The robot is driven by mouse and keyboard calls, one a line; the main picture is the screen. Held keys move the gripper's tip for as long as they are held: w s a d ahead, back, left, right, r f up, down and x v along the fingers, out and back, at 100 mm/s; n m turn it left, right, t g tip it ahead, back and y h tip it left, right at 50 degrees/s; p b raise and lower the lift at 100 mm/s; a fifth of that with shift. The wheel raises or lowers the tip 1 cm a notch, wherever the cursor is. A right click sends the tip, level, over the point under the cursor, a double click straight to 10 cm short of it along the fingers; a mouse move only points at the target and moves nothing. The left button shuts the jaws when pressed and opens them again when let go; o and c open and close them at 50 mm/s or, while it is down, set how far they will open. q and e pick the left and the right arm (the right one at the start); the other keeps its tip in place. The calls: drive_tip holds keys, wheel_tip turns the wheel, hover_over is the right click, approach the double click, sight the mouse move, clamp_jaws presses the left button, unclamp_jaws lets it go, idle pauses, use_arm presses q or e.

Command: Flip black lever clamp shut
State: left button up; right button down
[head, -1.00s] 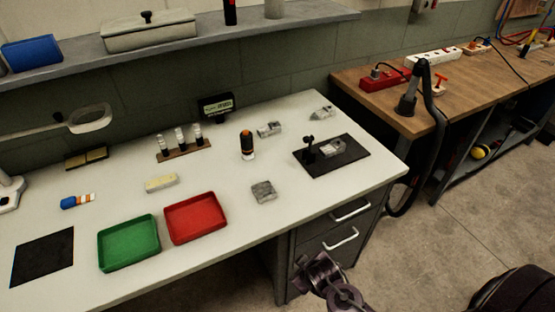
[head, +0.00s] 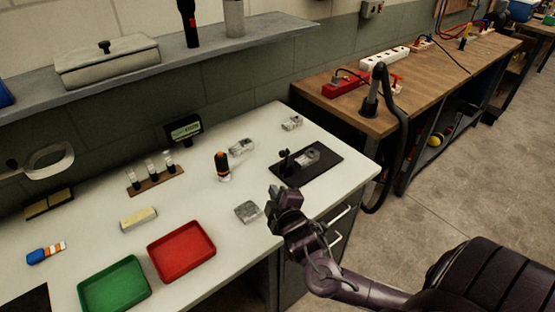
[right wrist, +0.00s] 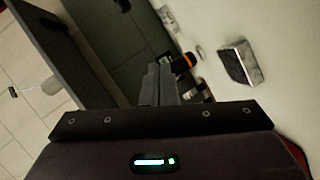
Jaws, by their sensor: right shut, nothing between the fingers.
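The black lever clamp (head: 284,159) stands on a black base plate (head: 325,172) near the table's right end. Its knobbed lever appears raised, beside a grey metal piece (head: 308,156) on the same plate. My right gripper (head: 284,192) is shut and empty, in front of the clamp and apart from it in the head view. Its closed fingers (right wrist: 158,84) also show in the right wrist view. A dark knob (right wrist: 122,5), probably the clamp's, is cut off at that view's top edge. My left gripper is not in view.
A grey block (head: 247,211) lies left of my right gripper. An orange-topped black bottle (head: 222,166) stands farther back. Red (head: 181,250) and green (head: 114,286) trays lie at the front left. A wooden bench (head: 345,112) stands beyond the white table.

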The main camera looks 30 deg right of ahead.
drive_tip(key=shift+w+d+r+n+t+h, duration=0.15)
drive_tip(key=shift+w+d+r+n+t, duration=0.15)
drive_tip(key=shift+d+r+t, duration=0.2)
drive_tip(key=shift+w+d+r+n+t+h, duration=0.2)
drive_tip(key=shift+d+r+n+t, duration=0.15)
drive_tip(key=shift+r, duration=0.2)
drive_tip(key=shift+w, duration=0.1)
drive_tip(key=w+d+f+p, duration=0.2)
drive_tip(key=w+d, duration=0.4)
drive_tip(key=w, duration=0.3)
drive_tip(key=shift+d+f+p, duration=0.2)
drive_tip(key=shift+d+p, duration=0.1)
drive_tip(key=shift+w, duration=0.1)
